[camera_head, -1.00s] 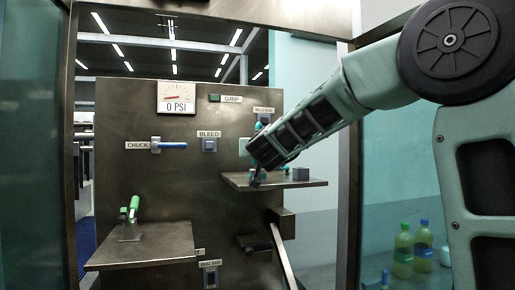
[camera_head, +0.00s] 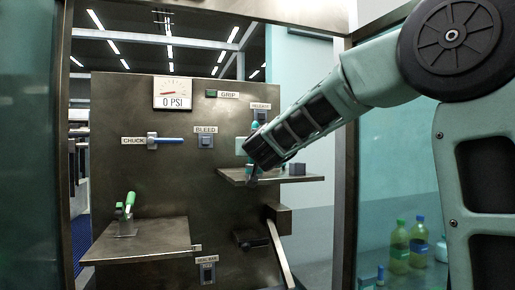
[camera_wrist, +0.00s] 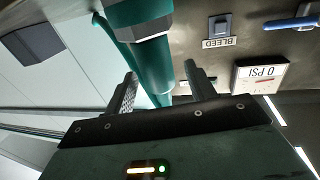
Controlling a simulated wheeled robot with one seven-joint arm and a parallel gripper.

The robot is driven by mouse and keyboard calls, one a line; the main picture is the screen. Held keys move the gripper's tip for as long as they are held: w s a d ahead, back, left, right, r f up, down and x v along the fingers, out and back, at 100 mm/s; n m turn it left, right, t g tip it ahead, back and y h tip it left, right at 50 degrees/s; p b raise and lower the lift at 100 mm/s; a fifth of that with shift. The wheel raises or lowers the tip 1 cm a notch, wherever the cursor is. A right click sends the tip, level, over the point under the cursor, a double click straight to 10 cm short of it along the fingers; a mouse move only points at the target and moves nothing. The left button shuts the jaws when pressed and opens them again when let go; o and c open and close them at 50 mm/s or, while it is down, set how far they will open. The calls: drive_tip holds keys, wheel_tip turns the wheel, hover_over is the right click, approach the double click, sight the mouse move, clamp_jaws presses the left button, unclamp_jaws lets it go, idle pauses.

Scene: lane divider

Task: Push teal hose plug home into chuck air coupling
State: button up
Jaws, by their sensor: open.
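A teal cylindrical part, which looks like the teal hose plug (camera_wrist: 150,58), fills the upper middle of the wrist view and reaches down between my fingers. My gripper (camera_wrist: 160,82) is open, with one finger on each side of it; I cannot tell whether either touches. In the head view my gripper (camera_head: 254,172) is just above the right shelf, in front of the panel, and a bit of teal (camera_head: 254,128) shows above it. The CHUCK fitting (camera_head: 152,141) has a blue lever lying level to the right. I cannot pick out the chuck air coupling for certain.
The gauge (camera_head: 173,94) reads 0 PSI. The right shelf (camera_head: 232,175) bears a dark block (camera_head: 296,168). The left shelf (camera_head: 150,240) holds a green-handled item (camera_head: 130,200) in a stand. A BLEED switch (camera_head: 206,141) sits mid-panel. Bottles (camera_head: 399,250) stand at right.

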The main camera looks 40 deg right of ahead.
drive_tip(key=p+v, duration=0.4)
drive_tip(key=v, duration=1.2)
drive_tip(key=shift+s+a+p, duration=0.2)
drive_tip(key=shift+s+p, duration=0.1)
drive_tip(key=shift+s, duration=0.05)
